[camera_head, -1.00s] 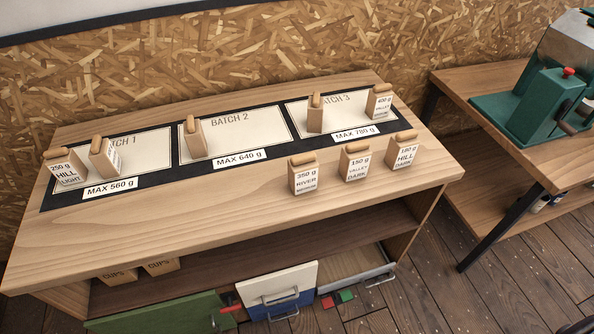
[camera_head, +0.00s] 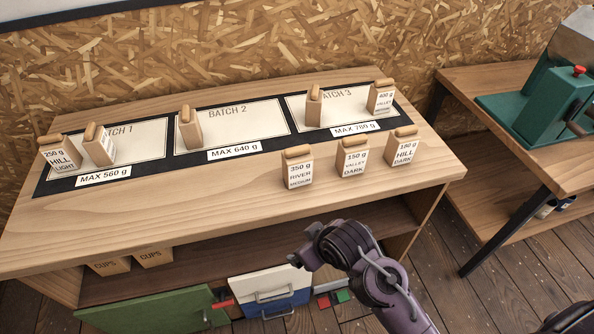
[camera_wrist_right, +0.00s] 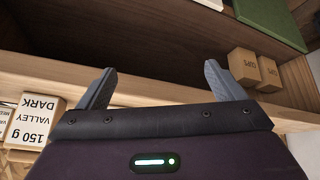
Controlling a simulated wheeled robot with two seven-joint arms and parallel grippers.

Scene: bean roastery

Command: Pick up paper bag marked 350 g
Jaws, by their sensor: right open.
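The paper bag marked 350 g, River Medium (camera_head: 298,172), stands upright on the front part of the tabletop, below the Batch 3 area in the head view. It has a white label and a rolled tan top. My right arm has come in from below in the head view, in front of the table and lower than the bag, apart from it. In the right wrist view my right gripper (camera_wrist_right: 162,82) has its fingers spread with nothing between them. The 350 g bag is not identifiable in that view. My left gripper is not in view.
To the bag's right stand the 150 g bag (camera_head: 352,158), also in the wrist view (camera_wrist_right: 36,122), and the 180 g bag (camera_head: 403,147). Several bags stand on the batch mat (camera_head: 190,158). Cups boxes (camera_head: 153,257) sit on the shelf below. Tabletop left of the 350 g bag is clear.

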